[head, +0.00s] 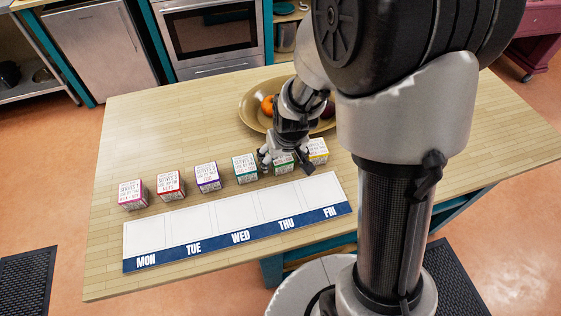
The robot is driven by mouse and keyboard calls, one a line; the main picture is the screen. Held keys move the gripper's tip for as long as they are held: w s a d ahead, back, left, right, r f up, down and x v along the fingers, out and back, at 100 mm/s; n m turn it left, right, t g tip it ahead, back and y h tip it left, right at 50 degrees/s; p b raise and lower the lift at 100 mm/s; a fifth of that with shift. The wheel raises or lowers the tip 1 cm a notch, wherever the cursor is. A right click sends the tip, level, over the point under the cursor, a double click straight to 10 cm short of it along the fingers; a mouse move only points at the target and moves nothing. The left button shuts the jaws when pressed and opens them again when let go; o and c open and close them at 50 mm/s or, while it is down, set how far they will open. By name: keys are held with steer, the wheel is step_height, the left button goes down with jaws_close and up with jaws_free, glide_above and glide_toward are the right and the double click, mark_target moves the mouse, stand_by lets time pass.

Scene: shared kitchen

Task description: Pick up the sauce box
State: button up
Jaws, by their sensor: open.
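Several small labelled boxes stand in a row on the wooden table: pink (132,194), red (170,186), purple (207,177), teal (245,168), green (284,162) and yellow (318,150). Their print is too small to tell which one is the sauce box. My gripper (286,166) is open and points down at the green box, with its fingers to either side of it. The fingers partly cover the green box. I cannot tell whether they touch it.
A white weekday mat (235,221) with a blue MON to FRI strip lies in front of the boxes, its spaces empty. A brown fruit dish (247,116) with an orange (268,106) stands behind my gripper. The table's left side (130,130) is clear.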

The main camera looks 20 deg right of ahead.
steer(key=shift+f, duration=0.1)
steer(key=shift+c, duration=0.6)
steer(key=c, duration=1.1)
steer(key=shift+c, duration=0.2)
steer(key=shift+w, duration=0.1)
